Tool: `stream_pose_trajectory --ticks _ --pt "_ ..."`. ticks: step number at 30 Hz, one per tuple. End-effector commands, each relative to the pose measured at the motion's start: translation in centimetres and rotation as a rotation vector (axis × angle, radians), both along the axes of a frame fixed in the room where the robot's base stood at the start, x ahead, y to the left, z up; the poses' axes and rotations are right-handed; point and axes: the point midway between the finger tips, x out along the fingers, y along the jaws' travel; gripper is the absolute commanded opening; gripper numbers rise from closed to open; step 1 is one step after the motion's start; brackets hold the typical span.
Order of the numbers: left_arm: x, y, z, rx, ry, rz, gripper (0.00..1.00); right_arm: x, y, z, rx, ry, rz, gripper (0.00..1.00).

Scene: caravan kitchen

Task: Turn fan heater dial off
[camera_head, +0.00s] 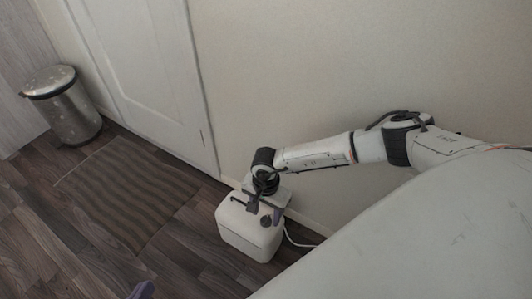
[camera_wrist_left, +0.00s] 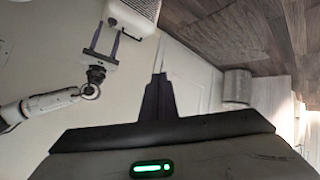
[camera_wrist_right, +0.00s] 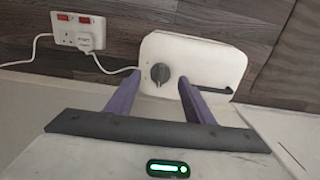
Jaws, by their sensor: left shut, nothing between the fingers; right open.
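The fan heater is a white box (camera_head: 245,232) on the floor by the wall. Its dark round dial (camera_head: 267,220) is on top, beside a dark slot or handle. My right gripper (camera_head: 264,211) is open over the heater. In the right wrist view, the dial (camera_wrist_right: 160,73) lies in line with the gap between the two purple fingers, close to their tips; contact cannot be told. The dial's pointer setting is too small to read. My left gripper (camera_head: 143,290) is shut and empty, at the bottom edge, away from the heater. The left wrist view shows the heater (camera_wrist_left: 138,14) too.
A metal bin (camera_head: 68,108) stands at the far left by a white door (camera_head: 150,70). A striped mat (camera_head: 125,195) lies on the dark wood floor left of the heater.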

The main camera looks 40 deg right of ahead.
Motion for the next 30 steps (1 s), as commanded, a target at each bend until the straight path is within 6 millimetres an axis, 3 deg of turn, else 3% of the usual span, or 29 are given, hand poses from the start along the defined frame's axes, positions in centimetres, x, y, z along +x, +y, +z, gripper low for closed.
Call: stream_pose_trajectory --ticks 1,3,12,30 --pt "-0.1 0.3 -0.2 0.024 0.023 0.0 0.0 0.1 0.0 1.7 0.001 -0.002 0.0 0.48" --pt "-0.3 0.8 -1.4 0.058 0.054 0.001 0.0 0.1 0.0 3.2 0.0 -0.003 0.001 0.48" --pt "-0.7 1.9 -2.9 0.129 0.102 0.002 0.0 0.0 0.0 7.5 0.0 -0.001 0.001 0.48" --pt "-0.7 2.1 -3.3 0.14 0.107 0.002 0.0 0.0 0.0 7.9 0.0 0.0 0.001 0.48"
